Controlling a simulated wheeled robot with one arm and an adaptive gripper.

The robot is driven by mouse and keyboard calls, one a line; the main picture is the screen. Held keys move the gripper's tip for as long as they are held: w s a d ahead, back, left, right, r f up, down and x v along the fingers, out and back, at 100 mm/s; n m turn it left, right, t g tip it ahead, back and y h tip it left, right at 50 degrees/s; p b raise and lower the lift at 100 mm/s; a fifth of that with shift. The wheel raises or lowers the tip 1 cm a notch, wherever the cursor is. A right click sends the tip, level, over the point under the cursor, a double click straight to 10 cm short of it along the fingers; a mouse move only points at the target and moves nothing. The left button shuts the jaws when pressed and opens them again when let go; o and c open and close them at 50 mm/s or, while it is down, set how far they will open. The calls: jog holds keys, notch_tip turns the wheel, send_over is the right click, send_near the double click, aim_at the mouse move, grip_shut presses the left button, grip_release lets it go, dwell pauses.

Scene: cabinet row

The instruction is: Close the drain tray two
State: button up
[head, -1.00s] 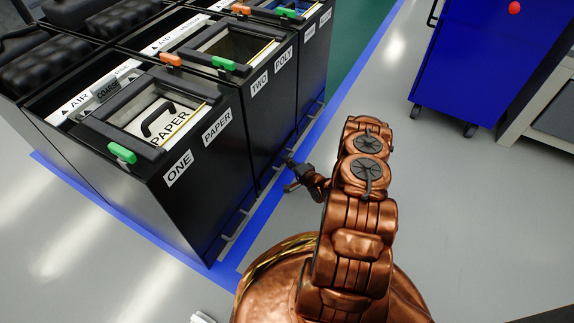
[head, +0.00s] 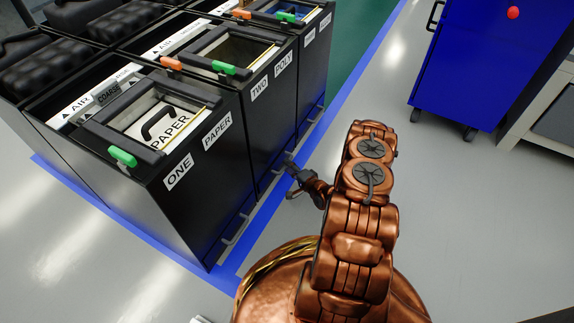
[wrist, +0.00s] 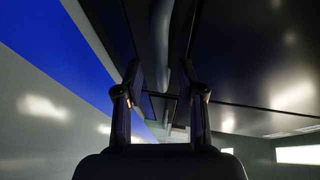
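Cabinet two (head: 262,130) is a black box with "TWO" and "POLY" labels, in the middle of the row in the head view. Its drain tray is low at the foot of its front; my gripper partly covers that spot, and I cannot tell how far out the tray stands. My gripper (head: 289,178) is low in front of it, close to the foot of the cabinet. In the wrist view my gripper (wrist: 165,85) has its two dark fingers apart. A grey bar (wrist: 162,25) runs beyond and between them along a dark face; contact cannot be told.
Cabinet one (head: 195,210) stands nearer, with a grey bar handle (head: 236,229) low on its front. A third cabinet (head: 314,75) stands farther back. A blue floor stripe (head: 262,220) runs along the row. A blue wheeled cart (head: 480,70) stands right; grey floor between is clear.

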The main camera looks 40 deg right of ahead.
jog(key=v, duration=0.9)
jog(key=shift+s, duration=0.4)
jog(key=shift+r, duration=0.1)
